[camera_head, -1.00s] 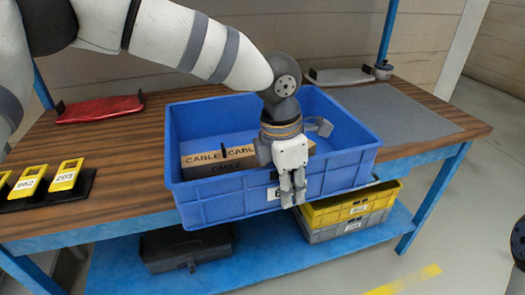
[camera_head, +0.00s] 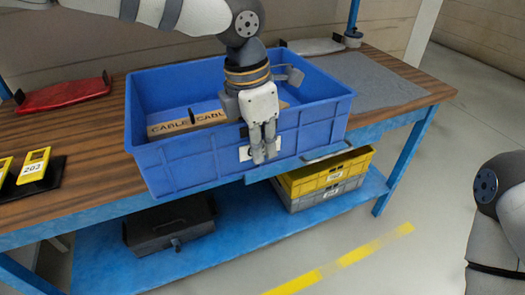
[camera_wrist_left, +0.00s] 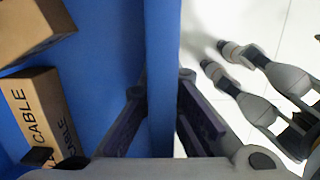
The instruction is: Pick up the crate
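The blue open crate (camera_head: 197,170) stands on the wooden bench top, its front side at the bench's front edge. Cardboard boxes marked CABLE (camera_head: 208,118) lie in it and also show in the left wrist view (camera_wrist_left: 35,110). My left gripper (camera_head: 263,150) points down at the crate's front wall, beside the white label. In the left wrist view the crate wall (camera_wrist_left: 162,60) runs between the two fingers, one inside and one outside. The fingers look open, with inner faces showing; contact is unclear. My right arm shows at the right edge; its gripper is out of frame.
A red tray (camera_head: 65,95) and a yellow device marked 203 (camera_head: 35,165) lie left of the crate. A grey mat (camera_head: 365,82) lies right. A black toolbox (camera_head: 170,223) and yellow bin (camera_head: 330,174) are on the lower shelf. Floor is clear in front.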

